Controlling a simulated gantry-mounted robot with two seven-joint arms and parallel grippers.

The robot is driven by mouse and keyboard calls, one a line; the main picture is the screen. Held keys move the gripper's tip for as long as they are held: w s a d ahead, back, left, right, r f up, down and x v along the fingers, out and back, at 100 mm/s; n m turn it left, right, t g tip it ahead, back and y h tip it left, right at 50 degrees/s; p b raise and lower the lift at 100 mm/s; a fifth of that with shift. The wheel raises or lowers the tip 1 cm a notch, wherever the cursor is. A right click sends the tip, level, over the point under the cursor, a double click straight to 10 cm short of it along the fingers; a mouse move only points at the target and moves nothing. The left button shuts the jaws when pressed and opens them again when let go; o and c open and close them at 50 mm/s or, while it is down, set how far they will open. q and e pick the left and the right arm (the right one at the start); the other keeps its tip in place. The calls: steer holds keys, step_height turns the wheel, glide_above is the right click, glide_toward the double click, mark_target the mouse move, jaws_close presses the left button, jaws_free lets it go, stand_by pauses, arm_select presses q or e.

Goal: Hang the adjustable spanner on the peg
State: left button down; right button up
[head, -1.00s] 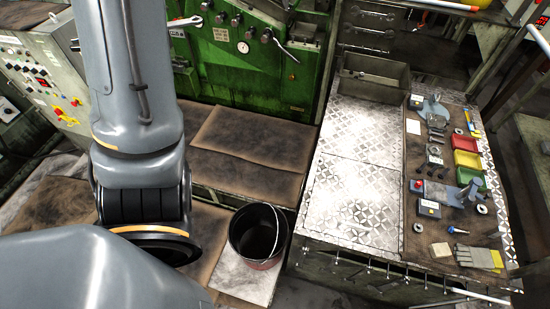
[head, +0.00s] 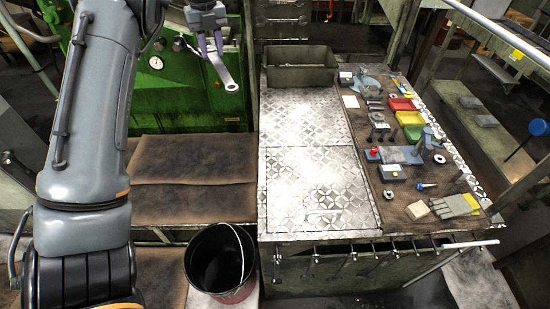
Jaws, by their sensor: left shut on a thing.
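My left gripper (head: 210,46) is at the top of the head view, in front of the green machine. Its fingers are shut on the adjustable spanner (head: 226,72), a grey metal tool that hangs down below the fingertips at a slant. Its upper part is hidden by the fingers. A row of several small pegs (head: 313,262) runs along the front edge of the bench, right of and below the gripper. I cannot tell which peg is the task's one. The spanner is well apart from them. My right gripper is not in view.
The bench (head: 310,190) has a clear patterned metal top on its left half. A grey bin (head: 300,74) stands at its back. Coloured trays (head: 410,118), small parts and gloves (head: 455,205) fill the right side. A black bucket (head: 250,262) stands at the bench's front left.

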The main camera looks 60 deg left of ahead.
arm_select(q)
steer(key=w+d+f+m+b, duration=0.2)
steer(key=w+d+f+b, duration=0.3)
steer(key=f, duration=0.4)
steer(key=w+d+f+m+b, duration=0.2)
steer(key=w+d+f+b, duration=0.15)
steer(key=w+f, duration=0.45)
steer(key=m+b, duration=0.1)
steer(key=b, duration=0.5)
glide_above(276, 162)
step_height(276, 162, down, 14)
steer(key=f, duration=0.1)
steer(key=shift+f, duration=0.1)
step_height(276, 162, down, 6)
steer(key=shift+r+b, duration=0.2)
steer(key=shift+b, duration=0.75)
steer(key=shift+d+f, duration=0.1)
steer(key=shift+f, duration=1.85)
steer(key=shift+f, duration=0.1)
